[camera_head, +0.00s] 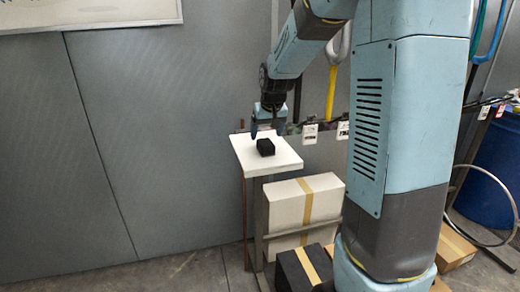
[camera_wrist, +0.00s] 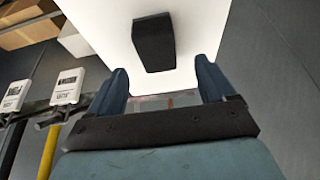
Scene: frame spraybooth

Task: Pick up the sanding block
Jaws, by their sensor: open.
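The sanding block (camera_head: 265,147) is a small black block lying on a small white-topped stand (camera_head: 250,158). In the wrist view the block (camera_wrist: 153,42) lies on the white top (camera_wrist: 200,20), ahead of the fingertips and between their lines. My gripper (camera_head: 266,130) is at the far edge of the stand, close to the block in the head view. In the wrist view my gripper (camera_wrist: 162,78) is open, its two blue fingers apart with nothing between them. I cannot tell its exact height over the top.
A white box with tan tape (camera_head: 287,212) stands beneath and right of the stand. A black box (camera_head: 297,270) is on the floor in front. A grey wall (camera_head: 150,120) is behind. A blue barrel (camera_head: 497,165) and metal hoop stand at right. Tagged tools (camera_wrist: 68,87) hang beside the stand.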

